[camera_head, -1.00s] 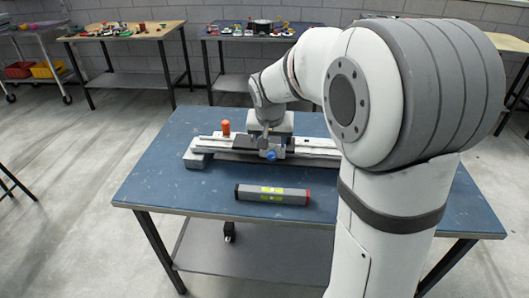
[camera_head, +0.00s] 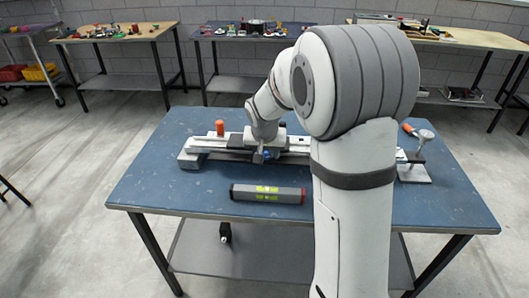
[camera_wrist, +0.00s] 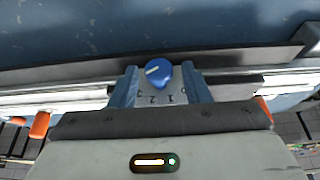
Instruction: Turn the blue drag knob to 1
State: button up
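The blue drag knob (camera_wrist: 157,72) shows in the wrist view with a white pointer line on its face. It sits on a pale plate (camera_wrist: 163,94) with dark numerals, partly visible beneath it. My gripper (camera_wrist: 160,69) is open, one finger on either side of the knob, with gaps visible at both sides. The exact numeral under the pointer is hard to read.
The device lies along the blue table (camera_head: 155,175). A grey bar with yellow-green marks (camera_head: 267,194) lies in front of it. An orange knob (camera_head: 220,128) stands at the device's left, and a metal crank piece (camera_head: 425,135) at its right. The left front table area is clear.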

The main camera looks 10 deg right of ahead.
jog(key=c, duration=0.7)
jog(key=shift+a, duration=0.15)
jog(key=shift+c, duration=0.6)
jog(key=b, duration=0.1)
jog(key=h+b, duration=0.2)
jog(key=shift+w+a+f+n+g, duration=0.2)
jog(key=shift+f+n+g, duration=0.1)
jog(key=shift+g, duration=0.1)
jog(key=shift+w+a+f+n+g+h+b, duration=0.15)
jog(key=shift+n+g+h+b, duration=0.55)
jog(key=shift+h, duration=1.35)
jog(key=shift+s+a+f+n+t+h+b, duration=0.1)
jog(key=shift+a+f+n+h+b, duration=0.2)
jog(key=shift+h+b, duration=1.3)
jog(key=shift+w+a+f+n+g+h+b, duration=0.1)
jog(key=shift+n+g+h+b, duration=0.4)
jog(key=shift+h, duration=2.05)
